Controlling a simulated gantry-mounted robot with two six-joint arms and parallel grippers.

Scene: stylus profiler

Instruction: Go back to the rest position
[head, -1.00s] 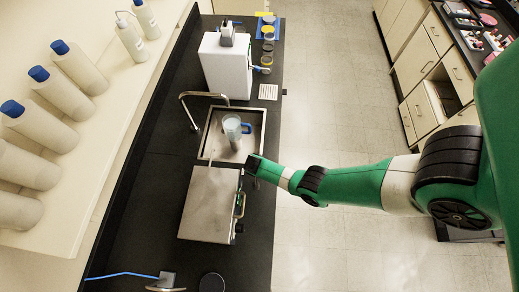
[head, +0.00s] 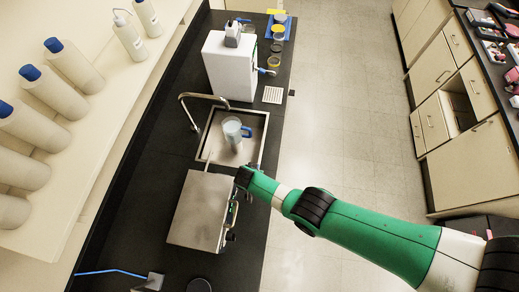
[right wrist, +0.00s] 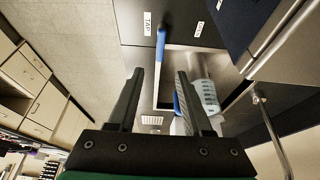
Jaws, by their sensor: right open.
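A clear jug (head: 232,130) with a blue handle stands in the sink, beyond the gripper. Its marked side (right wrist: 207,97) shows in the right wrist view, partly behind the right-hand finger. My left gripper is not in view.
The steel sink (head: 262,141) has a curved faucet (head: 190,105). A white device (head: 228,67) stands behind it, with small jars (head: 276,48) beside it. A shelf at left holds several blue-capped bottles (head: 74,68). The floor (head: 350,120) right of the counter is clear.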

